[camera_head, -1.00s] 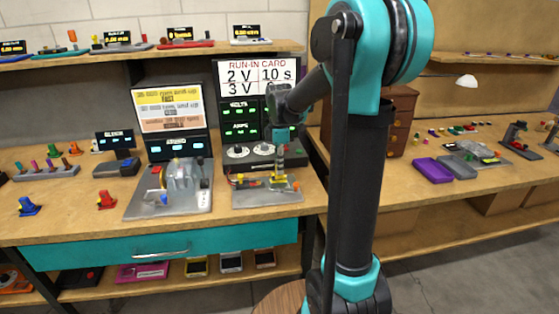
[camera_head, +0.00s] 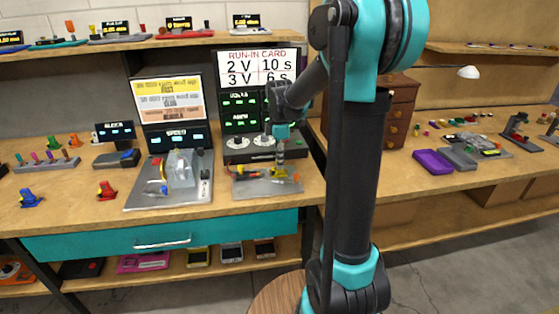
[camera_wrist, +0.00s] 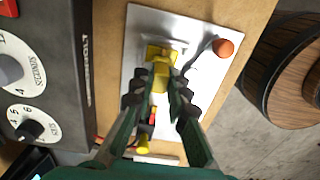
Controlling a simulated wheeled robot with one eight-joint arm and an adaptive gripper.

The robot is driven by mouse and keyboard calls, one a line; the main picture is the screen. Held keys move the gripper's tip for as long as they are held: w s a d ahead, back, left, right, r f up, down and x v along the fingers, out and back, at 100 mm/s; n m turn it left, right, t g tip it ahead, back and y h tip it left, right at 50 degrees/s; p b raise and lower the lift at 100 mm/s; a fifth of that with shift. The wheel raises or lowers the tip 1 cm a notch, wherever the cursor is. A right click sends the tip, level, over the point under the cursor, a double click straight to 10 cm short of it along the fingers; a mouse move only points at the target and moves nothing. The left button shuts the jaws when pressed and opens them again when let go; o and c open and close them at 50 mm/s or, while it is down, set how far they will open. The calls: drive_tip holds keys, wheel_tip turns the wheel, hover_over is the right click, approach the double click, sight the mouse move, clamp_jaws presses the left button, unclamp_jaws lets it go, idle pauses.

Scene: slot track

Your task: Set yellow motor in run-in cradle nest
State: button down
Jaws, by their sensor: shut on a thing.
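My gripper (camera_head: 280,160) points down over the right part of the grey run-in plate (camera_head: 250,189) on the bench. In the wrist view my gripper (camera_wrist: 160,88) is shut on the yellow motor (camera_wrist: 160,68), which sits between the dark fingertips. The motor also shows in the head view (camera_head: 279,173), low over the plate. A pale bracket of the cradle (camera_wrist: 178,43) shows by the motor's far end. The fingers and motor hide most of the nest, so I cannot tell whether the motor is seated in it.
An orange-knobbed lever (camera_wrist: 223,47) stands on the plate close to the motor. A black dial unit (camera_head: 262,150) stands behind the plate. A grey rig (camera_head: 180,180) is to the left, with a red motor (camera_head: 106,190) and a blue motor (camera_head: 31,196) beyond.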

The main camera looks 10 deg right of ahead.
drive_tip(key=shift+f, duration=0.1)
drive_tip(key=c, duration=1.4)
unclamp_jaws()
